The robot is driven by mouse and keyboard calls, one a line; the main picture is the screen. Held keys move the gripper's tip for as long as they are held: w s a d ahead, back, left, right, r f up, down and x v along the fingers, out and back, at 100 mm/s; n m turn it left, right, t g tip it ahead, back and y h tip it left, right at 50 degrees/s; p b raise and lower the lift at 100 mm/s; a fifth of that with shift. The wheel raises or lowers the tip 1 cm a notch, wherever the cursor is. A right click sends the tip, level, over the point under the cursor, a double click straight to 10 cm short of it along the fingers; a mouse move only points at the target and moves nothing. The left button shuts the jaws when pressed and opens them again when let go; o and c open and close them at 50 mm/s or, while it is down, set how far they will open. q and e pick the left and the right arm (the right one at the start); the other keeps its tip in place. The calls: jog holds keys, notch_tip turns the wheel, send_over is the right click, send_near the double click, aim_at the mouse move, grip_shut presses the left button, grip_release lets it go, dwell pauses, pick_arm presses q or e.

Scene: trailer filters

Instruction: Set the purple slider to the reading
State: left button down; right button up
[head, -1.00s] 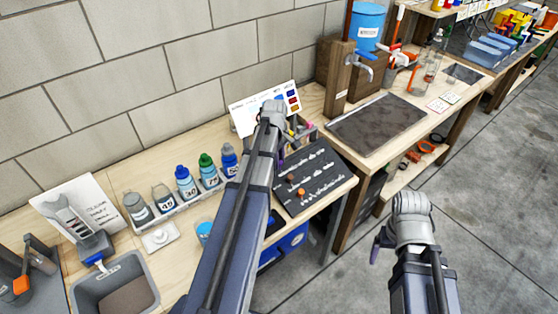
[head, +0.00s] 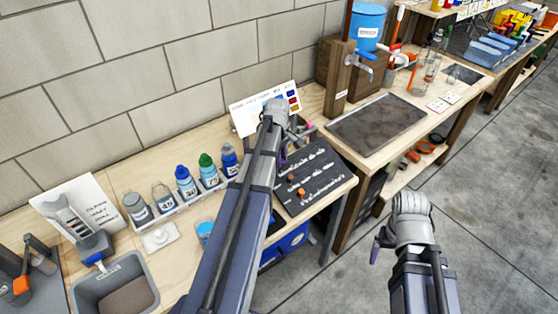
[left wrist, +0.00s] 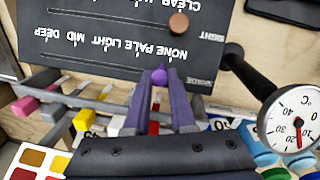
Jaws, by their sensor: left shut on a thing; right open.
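The purple slider (left wrist: 159,76) is a small rounded knob on the black slider board (left wrist: 110,18). In the left wrist view my left gripper (left wrist: 160,84) has its purple fingers closed on it. The board appears upside down there. The knob is at the SHADE row, by the NONE and PALE marks; which one it lines up with I cannot tell. A brown knob (left wrist: 178,23) sits on the SIGHT row. In the head view my left arm hides the slider; the board (head: 312,170) is to its right. My right gripper (head: 378,247) is open and empty over the floor.
A white chart with coloured squares (head: 252,114) leans at the wall. A round dial thermometer (left wrist: 297,118) lies close to my left gripper. Several labelled bottles (head: 187,182) stand in a rack, with a grey basin (head: 149,270) to the left. Floor is clear around my right gripper.

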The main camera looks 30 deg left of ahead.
aim_at(308, 151)
pick_arm(q)
jog(key=w+d, duration=0.1)
jog(key=w, duration=0.3)
jog(key=w+d, duration=0.2)
jog(key=w, duration=0.1)
jog(key=w+d, duration=0.1)
jog(key=w, duration=0.3)
jog(key=shift+w+d, duration=0.35)
jog(key=c, duration=0.7)
grip_release()
jog(key=shift+c, duration=0.2)
jog(key=shift+r, duration=0.1)
notch_tip(308, 151, up, 8)
jog(key=p, duration=0.7)
jog(key=shift+s+f+p, duration=0.2)
jog(key=shift+s+p, duration=0.2)
